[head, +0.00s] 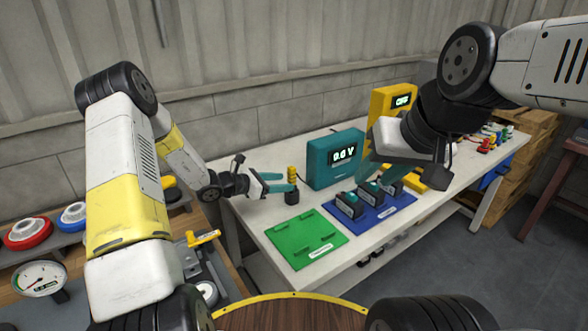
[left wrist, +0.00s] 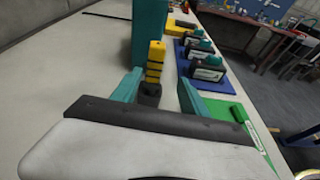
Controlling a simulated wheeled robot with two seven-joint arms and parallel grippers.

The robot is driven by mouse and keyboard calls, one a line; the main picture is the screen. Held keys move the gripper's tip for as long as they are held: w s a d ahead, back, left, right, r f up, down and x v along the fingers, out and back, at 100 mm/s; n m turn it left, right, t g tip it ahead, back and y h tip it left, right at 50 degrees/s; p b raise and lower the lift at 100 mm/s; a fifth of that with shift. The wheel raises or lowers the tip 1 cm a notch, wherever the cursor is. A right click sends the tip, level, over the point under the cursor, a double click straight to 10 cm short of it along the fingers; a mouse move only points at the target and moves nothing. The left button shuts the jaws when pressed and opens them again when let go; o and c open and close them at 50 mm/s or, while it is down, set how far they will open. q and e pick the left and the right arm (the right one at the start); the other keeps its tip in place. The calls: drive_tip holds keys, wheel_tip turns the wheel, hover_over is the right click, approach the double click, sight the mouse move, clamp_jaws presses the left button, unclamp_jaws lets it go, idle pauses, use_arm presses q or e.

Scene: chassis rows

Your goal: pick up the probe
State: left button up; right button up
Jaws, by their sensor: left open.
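The probe (head: 293,175) is a yellow stick with black bands. It stands upright in a small black holder (head: 291,196) on the white table, left of the teal meter. In the left wrist view the probe (left wrist: 155,60) stands between the two teal fingers of my left gripper (left wrist: 158,82), near their tips, with the holder below. My left gripper (head: 282,182) is open, with a finger on either side of the probe. I cannot tell if either finger touches it.
A green mat (head: 306,240) is empty of modules; a blue mat (head: 385,212) bears several dark modules with teal tops. A yellow unit (head: 392,103) stands behind. A gauge and coloured reels are on a left bench.

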use_arm(q)
drive_tip(key=shift+w+f+n+t, duration=0.3)
drive_tip(key=shift+w+f, duration=0.15)
drive_tip(key=shift+f, duration=0.1)
drive_tip(key=shift+w+d+f, duration=0.15)
drive_tip(key=shift+w, duration=0.1)
drive_tip(key=x, duration=0.7)
drive_tip(key=shift+w+d, duration=0.1)
drive_tip(key=shift+c, duration=0.2)
clamp_jaws()
